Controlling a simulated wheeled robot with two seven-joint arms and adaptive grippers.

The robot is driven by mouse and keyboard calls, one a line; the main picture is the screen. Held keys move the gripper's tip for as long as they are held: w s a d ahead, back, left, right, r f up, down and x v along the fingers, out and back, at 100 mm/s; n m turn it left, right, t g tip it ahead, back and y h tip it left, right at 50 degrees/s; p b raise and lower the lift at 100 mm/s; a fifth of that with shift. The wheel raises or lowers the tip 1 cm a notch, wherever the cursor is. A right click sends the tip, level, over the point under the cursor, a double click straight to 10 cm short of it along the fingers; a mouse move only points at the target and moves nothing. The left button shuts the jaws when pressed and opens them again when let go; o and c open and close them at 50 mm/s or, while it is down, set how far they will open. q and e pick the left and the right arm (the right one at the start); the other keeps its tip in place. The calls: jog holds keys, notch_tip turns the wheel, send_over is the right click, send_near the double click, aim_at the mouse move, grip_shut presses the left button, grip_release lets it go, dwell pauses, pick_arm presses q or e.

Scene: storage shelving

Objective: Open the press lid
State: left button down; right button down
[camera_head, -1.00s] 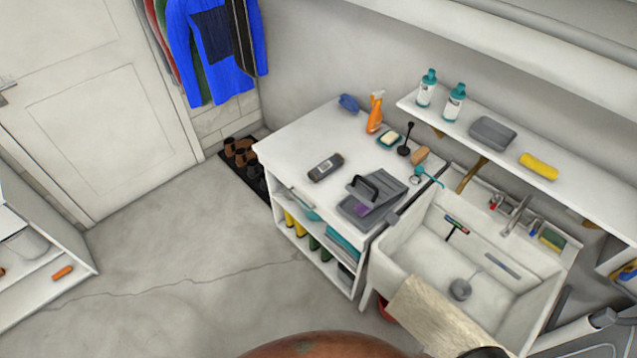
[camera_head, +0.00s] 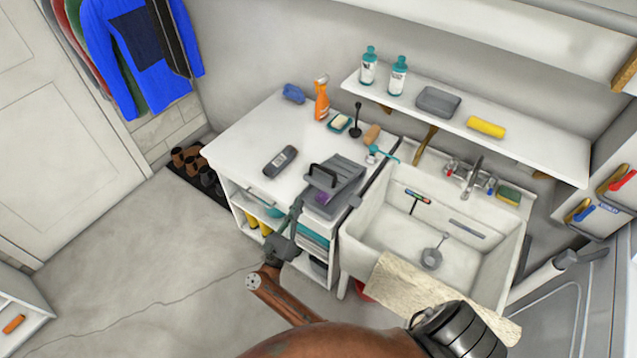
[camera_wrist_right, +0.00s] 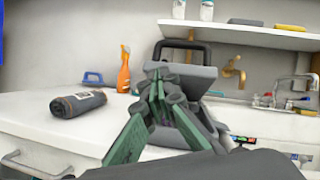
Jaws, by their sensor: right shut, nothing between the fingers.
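The grey press (camera_head: 333,206) stands on the white counter's front right part, beside the sink. Its grey lid (camera_head: 346,174) carries a black handle (camera_head: 322,176) and looks tilted up, with something purple showing at the front; how far it is open is hard to tell. In the right wrist view the lid (camera_wrist_right: 190,76) faces me, with the black handle (camera_wrist_right: 183,46) at its top. My right gripper (camera_head: 298,205) is shut and empty, just in front of the press. In the right wrist view its fingertips (camera_wrist_right: 157,76) overlap the lid; contact is unclear. My left gripper is not in view.
An orange spray bottle (camera_head: 321,100), a soap dish (camera_head: 340,123) and a blue brush (camera_head: 294,93) stand behind. The sink (camera_head: 400,235) is to the right. A shelf (camera_head: 540,150) runs above.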

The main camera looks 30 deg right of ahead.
aim_at(319, 186)
jog(key=d+r+m+g, duration=0.1)
jog(key=d+m, duration=0.1)
jog(key=d, duration=0.1)
jog(key=w+d+r+m+g, duration=0.1)
jog(key=d+r+m+g, duration=0.1)
jog(key=d, duration=0.1)
jog(key=d+r+m+g+p, duration=0.1)
jog(key=d+m, duration=0.1)
jog(key=d, duration=0.1)
jog(key=shift+w+d+r+m+g+h, duration=0.2)
jog(key=shift+w+r+m+g+h, duration=0.1)
jog(key=shift+w+m, duration=0.1)
jog(key=shift+r, duration=0.1)
